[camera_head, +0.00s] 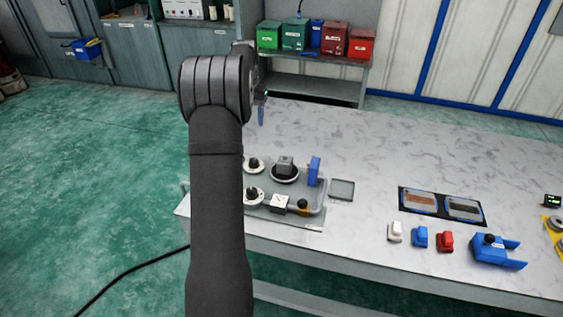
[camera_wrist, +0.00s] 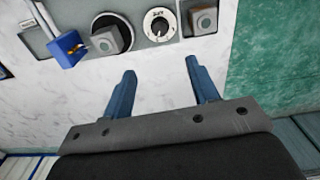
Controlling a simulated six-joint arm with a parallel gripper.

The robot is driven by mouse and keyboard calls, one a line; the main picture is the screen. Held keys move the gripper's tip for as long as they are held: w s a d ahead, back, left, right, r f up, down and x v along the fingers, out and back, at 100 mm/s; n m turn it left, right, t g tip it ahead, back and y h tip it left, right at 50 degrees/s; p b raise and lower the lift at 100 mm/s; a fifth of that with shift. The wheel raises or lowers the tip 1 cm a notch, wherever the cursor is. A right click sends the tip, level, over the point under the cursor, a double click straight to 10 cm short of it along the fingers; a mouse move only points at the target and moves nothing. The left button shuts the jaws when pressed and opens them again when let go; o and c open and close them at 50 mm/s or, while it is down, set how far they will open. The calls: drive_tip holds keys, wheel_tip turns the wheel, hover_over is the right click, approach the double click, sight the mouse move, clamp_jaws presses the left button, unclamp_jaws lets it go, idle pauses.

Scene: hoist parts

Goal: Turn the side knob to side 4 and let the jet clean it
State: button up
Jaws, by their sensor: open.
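A grey panel (camera_head: 285,217) lies on the table. A white dial with a black knob (camera_wrist: 160,26) is on it, also in the head view (camera_head: 254,164); its marks are too small to read. A second dial with a black knob (camera_head: 252,195) sits nearer the front. A grey block (camera_head: 286,162) stands on a black round disc (camera_head: 285,176). A blue jet block (camera_head: 314,171) with a brass nozzle stands beside it, also in the wrist view (camera_wrist: 68,50). My gripper (camera_wrist: 161,66) is open and empty, apart from the dial, behind the panel in the head view.
Another grey block (camera_wrist: 203,18) stands beside the dial; my arm hides it in the head view. A gauge box (camera_head: 280,203) and pipe are at the panel's front. Two trays (camera_head: 440,206), small coloured parts and a blue fixture (camera_head: 490,248) lie right. The table behind is clear.

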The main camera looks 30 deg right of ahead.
drive_tip(key=shift+s, duration=0.1)
drive_tip(key=n+t+h, duration=0.2)
drive_tip(key=n+t, duration=0.1)
drive_tip(key=t, duration=0.1)
approach(254, 161)
drive_tip(key=shift+n, duration=0.3)
drive_tip(key=x, duration=0.8)
drive_tip(key=shift+f, duration=0.1)
drive_tip(key=c, duration=1)
